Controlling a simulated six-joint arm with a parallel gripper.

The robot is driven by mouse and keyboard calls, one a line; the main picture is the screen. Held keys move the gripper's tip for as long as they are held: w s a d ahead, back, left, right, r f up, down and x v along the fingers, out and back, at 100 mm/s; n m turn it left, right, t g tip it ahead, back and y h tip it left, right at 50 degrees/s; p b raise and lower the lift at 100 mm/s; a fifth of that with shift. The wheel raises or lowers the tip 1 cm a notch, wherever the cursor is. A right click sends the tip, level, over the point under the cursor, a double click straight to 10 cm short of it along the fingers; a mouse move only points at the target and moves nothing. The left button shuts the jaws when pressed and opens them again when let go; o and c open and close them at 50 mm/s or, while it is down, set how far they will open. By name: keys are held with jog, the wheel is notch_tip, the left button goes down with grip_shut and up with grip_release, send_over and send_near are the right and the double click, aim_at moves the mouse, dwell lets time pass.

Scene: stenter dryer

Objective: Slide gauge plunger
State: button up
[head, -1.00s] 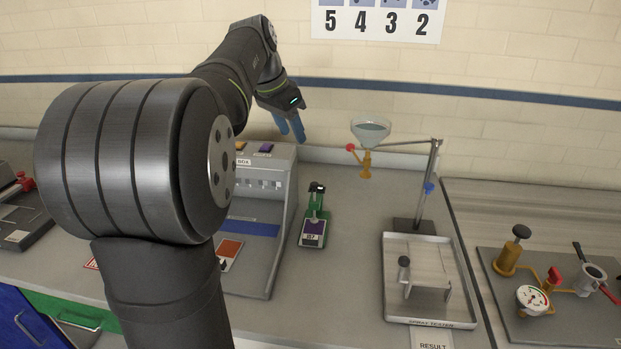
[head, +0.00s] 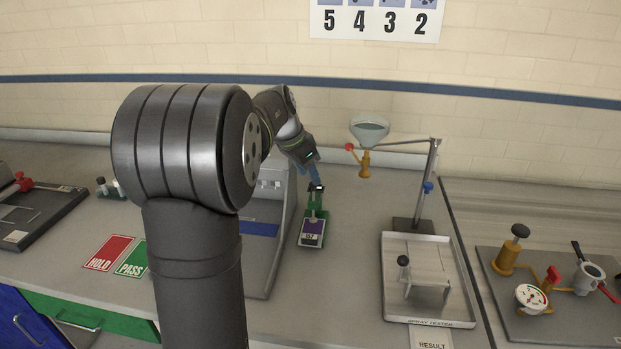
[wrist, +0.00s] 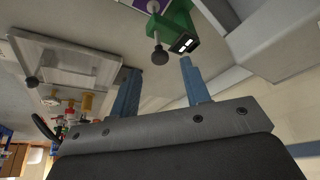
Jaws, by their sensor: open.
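The gauge is a small green stand (head: 317,214) with a purple label plate (head: 312,232) on the bench, right of the grey cabinet. A black-and-white piece (head: 318,188) tops it. In the wrist view the green body (wrist: 175,22) shows at the top edge with a grey rod ending in a round black knob (wrist: 159,56), apparently the plunger. My gripper (head: 315,175) is just above and behind the gauge top in the head view. In the wrist view its blue fingers are apart and empty; the knob appears between their tips, and I cannot tell its depth.
The grey cabinet (head: 275,255) stands close on the left. A funnel (head: 369,132) on a stand and a spray tester tray (head: 388,290) are on the right. HOLD (head: 109,253) and PASS (head: 134,260) cards lie left. Bench between gauge and tray is clear.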

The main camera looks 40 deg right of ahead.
aim_at(311, 185)
jog(key=shift+x, duration=1.35)
grip_shut()
jog(key=shift+f, duration=1)
grip_release()
jog(key=shift+r, duration=0.1)
jog(key=v, duration=1.7)
